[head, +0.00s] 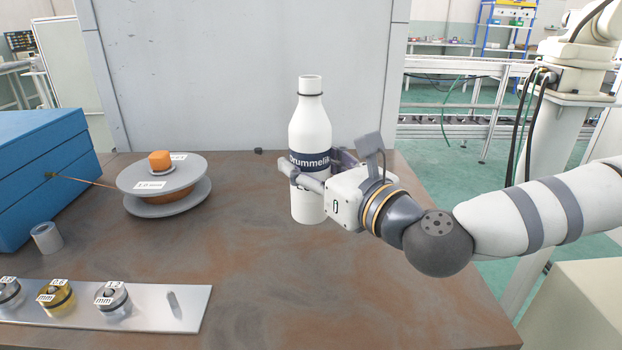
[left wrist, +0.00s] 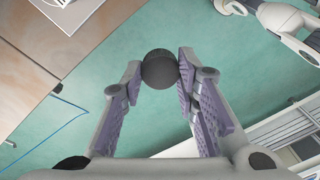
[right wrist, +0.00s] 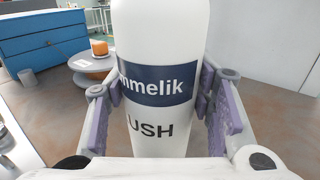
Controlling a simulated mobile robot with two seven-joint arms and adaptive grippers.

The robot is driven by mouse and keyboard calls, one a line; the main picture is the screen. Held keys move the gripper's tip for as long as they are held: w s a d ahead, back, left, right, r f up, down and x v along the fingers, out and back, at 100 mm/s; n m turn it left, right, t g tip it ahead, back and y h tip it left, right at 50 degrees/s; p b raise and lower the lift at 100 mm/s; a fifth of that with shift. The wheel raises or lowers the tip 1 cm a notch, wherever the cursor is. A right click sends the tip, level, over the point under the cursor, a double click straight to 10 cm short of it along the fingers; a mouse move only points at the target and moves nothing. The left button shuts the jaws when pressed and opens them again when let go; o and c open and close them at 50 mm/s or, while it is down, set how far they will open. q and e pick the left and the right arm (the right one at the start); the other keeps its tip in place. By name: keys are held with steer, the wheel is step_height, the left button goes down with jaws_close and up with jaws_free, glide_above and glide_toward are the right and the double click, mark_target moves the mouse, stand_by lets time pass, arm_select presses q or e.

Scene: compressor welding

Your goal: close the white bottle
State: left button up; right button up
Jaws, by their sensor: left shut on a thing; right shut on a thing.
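The white bottle (head: 310,130) stands upright on the brown table, with a blue label band and a dark ring at its neck. No dark cap shows on its white mouth. My right gripper (head: 312,175) is shut on the bottle around the label; the right wrist view shows the bottle (right wrist: 160,110) between the fingers. My left gripper (left wrist: 160,75) is out of the head view. In the left wrist view it is shut on a dark round cap (left wrist: 159,69), held at the fingertips with the floor beyond.
A wire spool (head: 165,185) with an orange block (head: 160,160) on top stands left of the bottle, beside a blue box (head: 40,175). A metal plate (head: 185,312) with several small rings lies at the front left. The table (head: 270,290) in front of the bottle is clear.

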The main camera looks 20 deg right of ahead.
mark_target(323, 147)
steer(key=shift+r, duration=1.9)
steer(key=o, duration=0.8)
jaws_close()
steer(key=shift+s, duration=0.1)
